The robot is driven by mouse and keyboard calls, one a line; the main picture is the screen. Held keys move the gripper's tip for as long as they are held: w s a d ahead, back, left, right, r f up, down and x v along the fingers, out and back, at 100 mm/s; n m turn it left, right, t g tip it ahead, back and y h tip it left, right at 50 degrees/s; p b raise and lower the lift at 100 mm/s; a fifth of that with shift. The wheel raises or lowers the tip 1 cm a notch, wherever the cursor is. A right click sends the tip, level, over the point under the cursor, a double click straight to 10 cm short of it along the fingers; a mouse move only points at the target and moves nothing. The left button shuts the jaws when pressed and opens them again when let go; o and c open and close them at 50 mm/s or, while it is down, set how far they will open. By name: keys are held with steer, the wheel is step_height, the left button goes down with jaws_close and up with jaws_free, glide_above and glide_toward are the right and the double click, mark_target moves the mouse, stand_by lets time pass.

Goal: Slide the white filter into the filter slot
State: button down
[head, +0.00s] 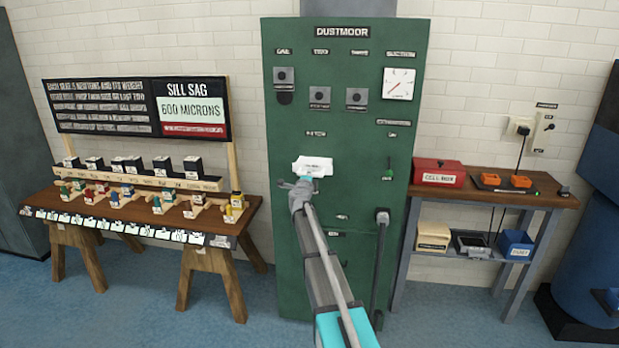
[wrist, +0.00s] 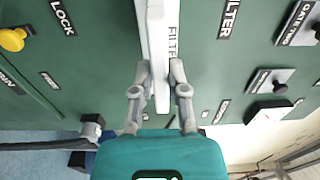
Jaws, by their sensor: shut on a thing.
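The white filter (head: 313,165) is at the middle of the front of the green Dustmoor cabinet (head: 290,235), below a small label. My gripper (head: 304,184) is shut on its near edge. In the wrist view, the filter (wrist: 157,25) is a long pale slab with part of a label along its side, running from the top of the picture down between my fingertips (wrist: 160,75). The filter slot is hidden behind the filter and gripper. I cannot tell whether the filter touches the cabinet or has entered the slot.
A yellow knob (wrist: 12,39) stands near a LOCK label in the wrist view. A bench (head: 535,200) stands right of the cabinet, and a display table (head: 150,222) with small blocks stands left.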

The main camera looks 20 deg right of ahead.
mark_target(313, 167)
steer(key=shift+x, duration=4.15)
stand_by(0.5)
steer(key=c, duration=0.6)
jaws_free()
steer(key=shift+s+a, duration=0.15)
steer(key=shift+v, duration=3.6)
